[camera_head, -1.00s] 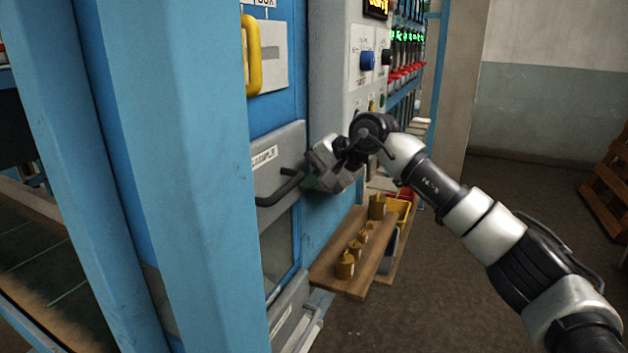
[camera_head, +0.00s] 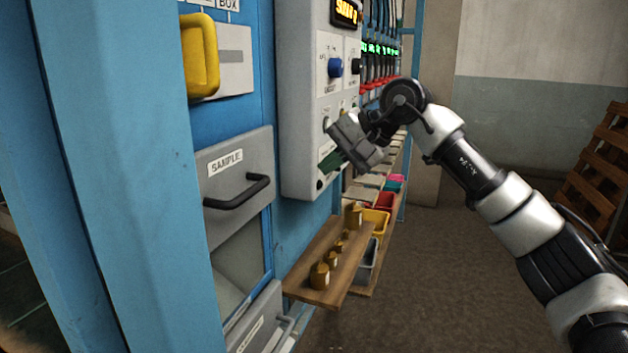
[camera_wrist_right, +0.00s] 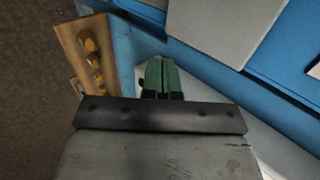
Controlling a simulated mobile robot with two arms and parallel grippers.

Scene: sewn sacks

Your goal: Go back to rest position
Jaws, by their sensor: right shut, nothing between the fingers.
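My right gripper (camera_head: 331,161) is in front of the grey control panel, its green fingers together with nothing between them. The fingers also show shut in the right wrist view (camera_wrist_right: 162,76). The SAMPLE drawer front (camera_head: 222,185) with its black handle (camera_head: 240,192) is to the left of the gripper, apart from it. My left gripper is not in view.
A wooden shelf (camera_head: 300,283) with several brass weights (camera_head: 320,276) sits below the gripper; coloured bins (camera_head: 376,222) stand behind it. A blue post (camera_head: 120,180) fills the left. A yellow handle (camera_head: 200,55) is above the drawer. Open floor (camera_head: 450,290) lies right; a pallet (camera_head: 598,165) stands far right.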

